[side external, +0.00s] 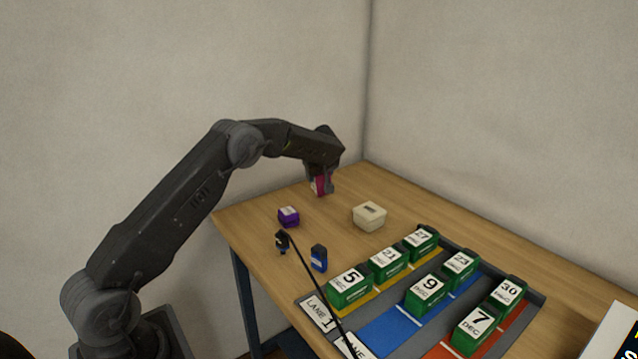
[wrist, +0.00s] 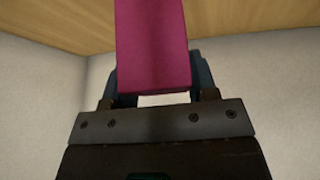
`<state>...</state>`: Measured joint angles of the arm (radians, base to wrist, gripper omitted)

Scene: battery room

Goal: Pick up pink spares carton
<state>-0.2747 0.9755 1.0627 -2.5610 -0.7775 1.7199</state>
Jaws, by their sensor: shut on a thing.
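The pink spares carton (side external: 319,185) is at the far part of the table, partly hidden by my fingers in the side view. My gripper (side external: 325,184) points downward and is shut on it. In the wrist view the pink carton (wrist: 152,45) fills the space between the two dark fingers of my gripper (wrist: 160,78) and extends past the top edge of the picture. The side view does not clearly show whether its underside touches the table.
A grey tray (side external: 535,306) with coloured lanes holds several numbered green blocks (side external: 350,289). Walls stand behind.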

